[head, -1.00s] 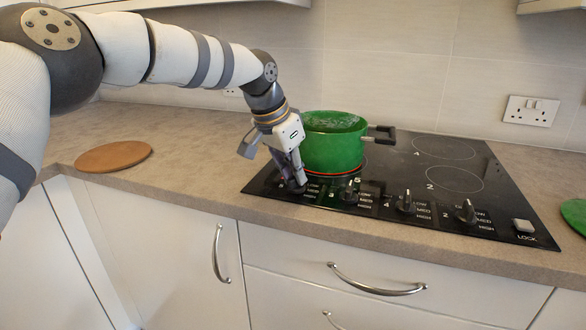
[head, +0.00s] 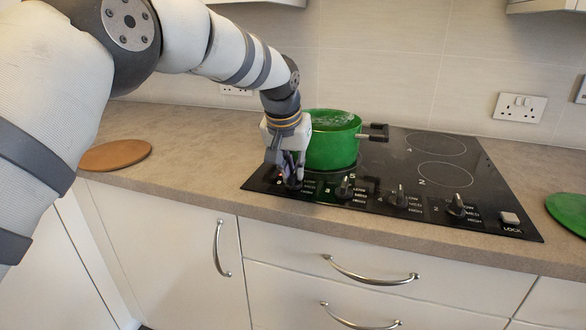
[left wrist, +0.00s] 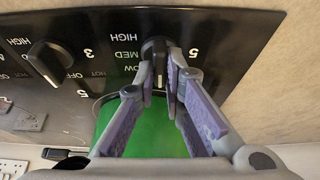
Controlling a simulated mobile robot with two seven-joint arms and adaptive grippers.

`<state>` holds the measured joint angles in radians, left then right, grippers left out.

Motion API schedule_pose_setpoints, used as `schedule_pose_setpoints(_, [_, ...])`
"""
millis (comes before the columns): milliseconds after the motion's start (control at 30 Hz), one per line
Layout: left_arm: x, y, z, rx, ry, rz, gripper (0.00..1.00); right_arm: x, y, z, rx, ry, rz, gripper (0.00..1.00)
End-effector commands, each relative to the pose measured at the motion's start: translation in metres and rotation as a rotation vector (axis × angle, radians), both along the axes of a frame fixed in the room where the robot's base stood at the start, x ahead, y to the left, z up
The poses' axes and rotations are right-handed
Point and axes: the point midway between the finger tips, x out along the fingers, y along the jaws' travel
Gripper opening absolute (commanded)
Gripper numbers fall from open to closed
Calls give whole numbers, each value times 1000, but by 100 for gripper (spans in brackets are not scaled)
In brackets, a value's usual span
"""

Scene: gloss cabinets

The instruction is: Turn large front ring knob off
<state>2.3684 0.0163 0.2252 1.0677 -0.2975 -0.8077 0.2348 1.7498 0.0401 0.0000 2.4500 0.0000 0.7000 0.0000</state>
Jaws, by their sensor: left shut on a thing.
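The hob's leftmost front knob (left wrist: 155,48) is black and round with a raised grip bar, next to LOW, MED and HIGH marks. My left gripper (left wrist: 163,80) is shut on this knob, with one purple-padded finger on each side of its bar. In the head view, my left gripper (head: 291,170) points down at the hob's front left corner and largely hides the knob. The black glass hob (head: 395,170) has more knobs along its front edge. My right gripper is not in view.
A green pot (head: 333,145) with a dark handle stands on the hob, just right of and behind my left gripper. A brown round board (head: 115,155) lies on the counter at left. A green round thing (head: 570,210) lies at far right. Drawers are below.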

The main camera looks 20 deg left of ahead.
Motion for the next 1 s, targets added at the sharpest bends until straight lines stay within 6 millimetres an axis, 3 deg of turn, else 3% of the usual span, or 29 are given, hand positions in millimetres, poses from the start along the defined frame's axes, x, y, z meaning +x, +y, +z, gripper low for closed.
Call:
schedule_pose_setpoints(333, [-1,-1,-7,-3,13,4,0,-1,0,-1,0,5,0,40])
schedule_pose_setpoints(400, [-1,-1,-7,-3,14,4,21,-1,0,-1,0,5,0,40])
schedule_pose_setpoints(467, [-1,0,-7,-2,14,3,30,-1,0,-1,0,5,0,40])
schedule_pose_setpoints(833, [-2,0,-3,-1,11,3,30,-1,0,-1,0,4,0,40])
schedule_pose_setpoints(1000, [-13,0,29,0,3,3,30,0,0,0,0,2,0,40])
